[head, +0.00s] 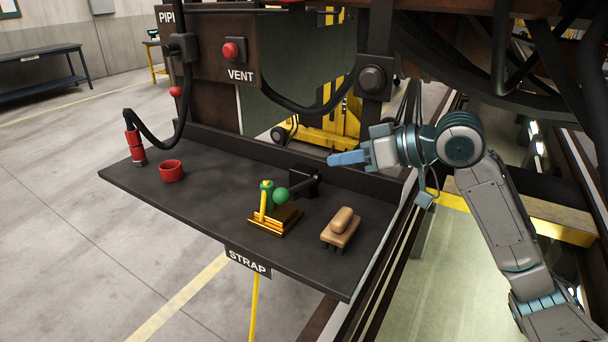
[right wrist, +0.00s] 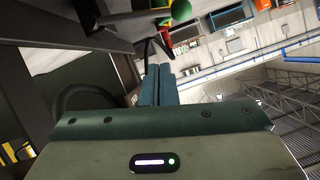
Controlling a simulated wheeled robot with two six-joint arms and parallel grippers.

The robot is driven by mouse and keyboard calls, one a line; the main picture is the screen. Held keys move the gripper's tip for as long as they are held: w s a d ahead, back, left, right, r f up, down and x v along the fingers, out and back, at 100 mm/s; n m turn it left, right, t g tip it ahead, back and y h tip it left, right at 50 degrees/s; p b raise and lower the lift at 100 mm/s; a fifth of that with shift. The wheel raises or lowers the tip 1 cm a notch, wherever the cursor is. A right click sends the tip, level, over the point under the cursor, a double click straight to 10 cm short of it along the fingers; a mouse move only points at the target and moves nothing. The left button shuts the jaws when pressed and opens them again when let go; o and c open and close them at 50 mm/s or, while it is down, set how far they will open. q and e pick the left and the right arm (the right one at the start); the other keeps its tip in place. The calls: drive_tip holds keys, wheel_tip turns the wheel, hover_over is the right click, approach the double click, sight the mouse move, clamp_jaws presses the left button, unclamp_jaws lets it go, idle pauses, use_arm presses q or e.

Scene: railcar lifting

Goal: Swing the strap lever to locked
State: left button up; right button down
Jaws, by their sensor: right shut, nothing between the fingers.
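A yellow strap hangs down below the shelf. The green knob (right wrist: 180,10) also shows at the top of the right wrist view. My right gripper (head: 331,160) is shut and empty, above the back of the shelf, up and to the right of the knob and apart from it. Its blue fingers (right wrist: 158,84) lie together in the right wrist view. My left gripper is not in view.
A black block (head: 305,181) stands just behind the knob. A tan brush-like object (head: 341,227) lies to its right. A red cup (head: 172,171) and a red-handled hose end (head: 135,147) stand at the shelf's left. A black round fitting (head: 372,79) sits above my right gripper.

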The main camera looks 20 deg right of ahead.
wheel_tip(320, 180, up, 4)
drive_tip(key=s+g, duration=0.1)
drive_tip(key=g, duration=0.1)
drive_tip(key=p, duration=0.3)
hover_over(299, 189)
drive_tip(key=s+d, duration=0.1)
drive_tip(key=s, duration=0.2)
wheel_tip(299, 189, down, 5)
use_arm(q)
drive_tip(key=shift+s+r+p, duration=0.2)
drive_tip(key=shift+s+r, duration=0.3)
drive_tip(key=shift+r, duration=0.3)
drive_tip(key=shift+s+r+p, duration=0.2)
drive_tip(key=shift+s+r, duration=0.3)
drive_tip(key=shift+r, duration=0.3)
use_arm(e)
drive_tip(key=shift+n+h, duration=0.4)
drive_tip(key=shift+w+a+f, duration=0.1)
drive_tip(key=shift+a+f, duration=0.15)
drive_tip(key=shift+f, duration=0.55)
drive_tip(key=shift+w+a+f, duration=0.1)
drive_tip(key=shift+a+f, duration=0.15)
drive_tip(key=shift+f, duration=0.5)
drive_tip(key=shift+a+f, duration=0.25)
drive_tip(key=shift+f, duration=0.55)
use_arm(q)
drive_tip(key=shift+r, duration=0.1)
